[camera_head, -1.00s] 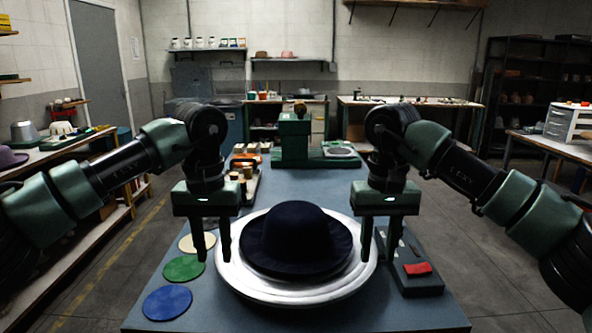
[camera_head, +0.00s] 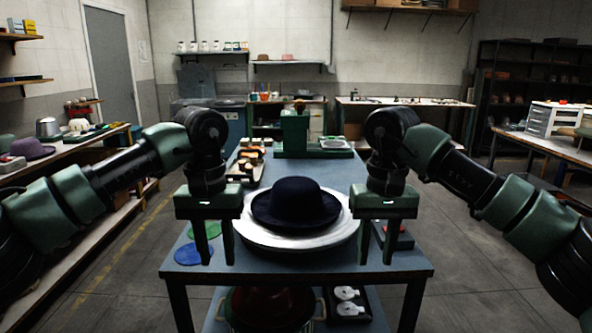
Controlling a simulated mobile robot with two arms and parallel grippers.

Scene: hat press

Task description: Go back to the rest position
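My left gripper (camera_head: 214,248) hangs with its fingers pointing down and apart, left of the dark navy hat. It is open and empty. My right gripper (camera_head: 376,248) hangs the same way on the right, also open and empty. The navy hat (camera_head: 296,196) sits upright on a round white plate (camera_head: 290,243) on the blue-grey table (camera_head: 310,264). The hat and plate lie between and beyond the two grippers. Neither gripper touches the hat.
A green press (camera_head: 294,130) stands at the table's far end. Blue felt (camera_head: 187,254) and green felt discs lie at left, and a device with a red part (camera_head: 392,228) at right. A lower shelf holds a red-brown item (camera_head: 268,304). The floor beside the table is clear.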

